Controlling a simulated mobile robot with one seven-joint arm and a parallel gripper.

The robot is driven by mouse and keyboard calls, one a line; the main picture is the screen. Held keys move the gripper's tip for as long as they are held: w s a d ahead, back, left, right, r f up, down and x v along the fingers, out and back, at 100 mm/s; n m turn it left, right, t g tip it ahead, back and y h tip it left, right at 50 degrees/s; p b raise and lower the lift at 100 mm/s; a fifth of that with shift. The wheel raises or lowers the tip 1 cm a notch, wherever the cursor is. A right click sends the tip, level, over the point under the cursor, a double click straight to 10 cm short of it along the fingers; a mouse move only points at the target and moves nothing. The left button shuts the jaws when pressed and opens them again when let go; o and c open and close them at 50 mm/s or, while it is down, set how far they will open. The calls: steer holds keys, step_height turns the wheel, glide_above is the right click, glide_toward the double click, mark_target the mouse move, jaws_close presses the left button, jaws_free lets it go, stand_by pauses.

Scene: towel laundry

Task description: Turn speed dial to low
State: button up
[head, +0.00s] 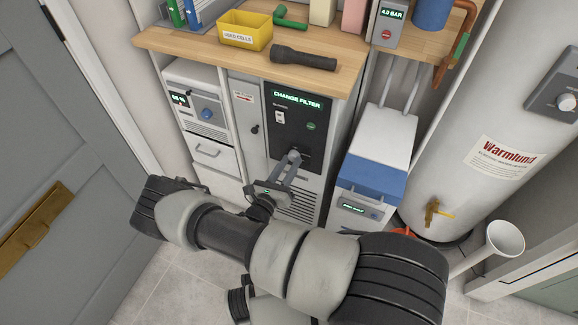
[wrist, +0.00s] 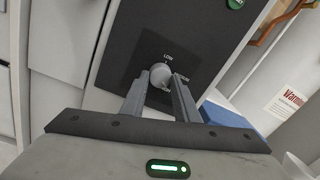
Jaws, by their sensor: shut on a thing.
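The speed dial (wrist: 160,75) is a round grey knob low on a black panel (wrist: 195,40) in the wrist view. The word LOW is printed just above it, and another label to its right is partly hidden by a finger. My gripper (wrist: 160,84) is shut on the dial, with one finger at its left and one at its right. In the head view my gripper (head: 291,164) reaches the lower part of the same black panel (head: 299,130), and the dial is mostly hidden behind the fingers. I cannot tell which way the dial points.
The panel has a CHANGE FILTER display (head: 298,98) and a round green button (head: 311,126). A wooden counter (head: 200,48) above holds a yellow bin (head: 245,30) and a black flashlight (head: 303,58). A white unit with a blue front (head: 370,178) and a tank (head: 495,120) stand right.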

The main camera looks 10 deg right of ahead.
steer(key=n+b, duration=0.1)
steer(key=n, duration=0.3)
steer(key=shift+f, duration=0.1)
steer(key=n+b, duration=0.1)
steer(key=n, duration=0.2)
steer(key=shift+s+d+n, duration=0.1)
steer(key=shift+n, duration=0.3)
steer(key=n+b, duration=0.1)
steer(key=n, duration=0.5)
steer(key=shift+d+n+t, duration=0.1)
steer(key=shift+n+t, duration=0.2)
steer(key=shift+t, duration=0.1)
steer(key=n, duration=0.5)
steer(key=shift+r+n+y+b, duration=0.25)
steer(key=shift+n+y+b, duration=0.05)
steer(key=shift+n+y, duration=0.1)
steer(key=n, duration=0.5)
steer(key=shift+r, duration=0.1)
steer(key=shift+n+y, duration=0.3)
steer(key=shift+n, duration=0.1)
steer(key=o, duration=1)
steer(key=shift+o, duration=0.2)
